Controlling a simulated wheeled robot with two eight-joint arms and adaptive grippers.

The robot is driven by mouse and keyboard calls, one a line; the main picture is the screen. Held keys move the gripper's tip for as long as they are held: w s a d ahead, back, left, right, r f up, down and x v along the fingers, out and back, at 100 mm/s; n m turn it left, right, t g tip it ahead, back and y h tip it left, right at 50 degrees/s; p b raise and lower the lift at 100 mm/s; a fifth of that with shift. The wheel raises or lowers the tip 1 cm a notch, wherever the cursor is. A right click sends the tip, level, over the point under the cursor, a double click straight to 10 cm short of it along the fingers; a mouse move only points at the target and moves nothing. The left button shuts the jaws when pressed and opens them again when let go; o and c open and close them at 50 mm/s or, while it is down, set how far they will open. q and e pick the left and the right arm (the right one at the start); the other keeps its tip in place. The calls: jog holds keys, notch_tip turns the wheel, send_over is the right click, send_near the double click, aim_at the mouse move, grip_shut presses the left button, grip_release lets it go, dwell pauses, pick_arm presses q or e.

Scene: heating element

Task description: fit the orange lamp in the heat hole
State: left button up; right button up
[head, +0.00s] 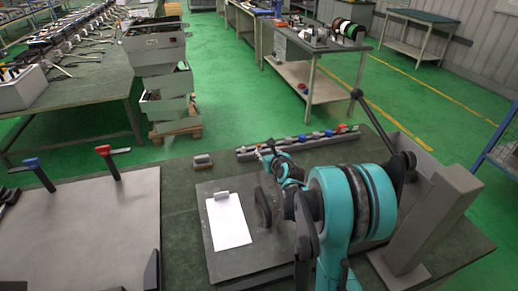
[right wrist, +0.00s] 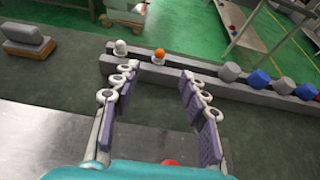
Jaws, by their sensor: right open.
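The small orange lamp (right wrist: 159,54) stands in the long grey rack, near its left end in the right wrist view. I cannot identify the heat hole. My left gripper is out of view.
The rack (head: 300,144) also holds grey and blue pieces (right wrist: 259,79). A small grey block (head: 203,161) lies left of it. A white sheet on a clipboard (head: 228,222) lies nearer. A grey upright post (head: 437,215) stands at the right. The left panel (head: 85,225) is mostly bare.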

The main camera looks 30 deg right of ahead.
aim_at(260, 147)
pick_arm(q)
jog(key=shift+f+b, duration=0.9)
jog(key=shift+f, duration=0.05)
pick_arm(e)
jog(key=x, duration=0.7)
jog(key=shift+w+d+f, duration=0.1)
jog(key=shift+w, duration=0.2)
jog(key=shift+c, duration=0.3)
jog(key=c, duration=0.8)
